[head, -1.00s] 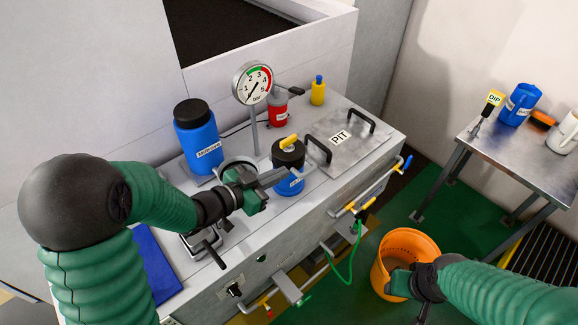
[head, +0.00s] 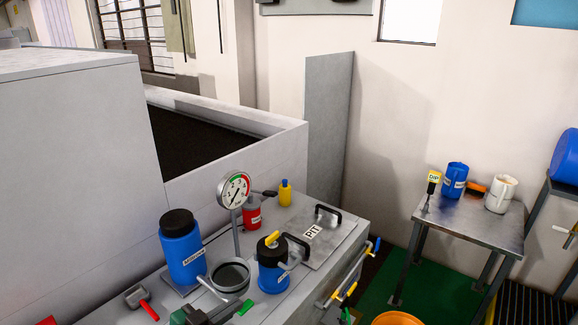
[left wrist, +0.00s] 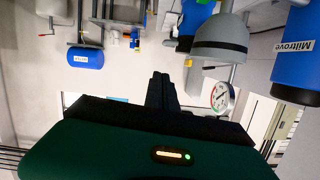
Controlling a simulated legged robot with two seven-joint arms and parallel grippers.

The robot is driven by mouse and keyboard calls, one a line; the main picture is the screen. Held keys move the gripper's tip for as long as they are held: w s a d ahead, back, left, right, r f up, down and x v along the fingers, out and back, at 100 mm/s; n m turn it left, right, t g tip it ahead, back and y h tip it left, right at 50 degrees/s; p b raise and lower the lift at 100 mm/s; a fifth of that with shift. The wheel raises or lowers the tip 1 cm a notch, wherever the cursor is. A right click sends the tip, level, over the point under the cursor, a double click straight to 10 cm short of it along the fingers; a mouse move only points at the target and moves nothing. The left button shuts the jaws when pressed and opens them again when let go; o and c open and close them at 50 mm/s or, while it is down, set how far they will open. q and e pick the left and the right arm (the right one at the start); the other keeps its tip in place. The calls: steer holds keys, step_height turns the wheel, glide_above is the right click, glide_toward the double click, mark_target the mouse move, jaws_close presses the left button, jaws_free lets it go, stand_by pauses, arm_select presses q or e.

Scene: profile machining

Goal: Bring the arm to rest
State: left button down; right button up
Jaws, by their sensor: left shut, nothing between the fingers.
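My left gripper (head: 203,314) is only partly in the head view, cut off at the bottom edge in front of the bench-top parts. In the left wrist view its fingers (left wrist: 161,92) are together with nothing between them. The blue bottle with a black cap (head: 183,248) stands behind it, and the blue pot with a yellow handle (head: 272,268) stands to its right. The round grey cup (head: 231,275) is just beyond the gripper; contact cannot be told.
The pressure gauge (head: 234,190), red can (head: 251,213), yellow bottle (head: 285,193) and PIT plate (head: 325,240) are farther back on the bench. A metal side table (head: 470,235) with mugs stands at right. The orange bucket (head: 397,319) is at the bottom edge.

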arm_select(q)
steer(key=s+a+f+n+g+y, duration=0.2)
steer(key=s+a+f+n+y, duration=0.1)
steer(key=a+f+n+y, duration=0.4)
steer(key=s+f+g+y, duration=0.1)
steer(key=s+g, duration=0.2)
steer(key=s, duration=0.5)
steer(key=s+f+n+g+y, duration=0.1)
steer(key=s+f+g, duration=0.1)
steer(key=s+g, duration=0.2)
steer(key=s+d, duration=0.1)
steer(key=s, duration=0.2)
steer(key=shift+s+f+g, duration=0.3)
steer(key=shift+s, duration=0.1)
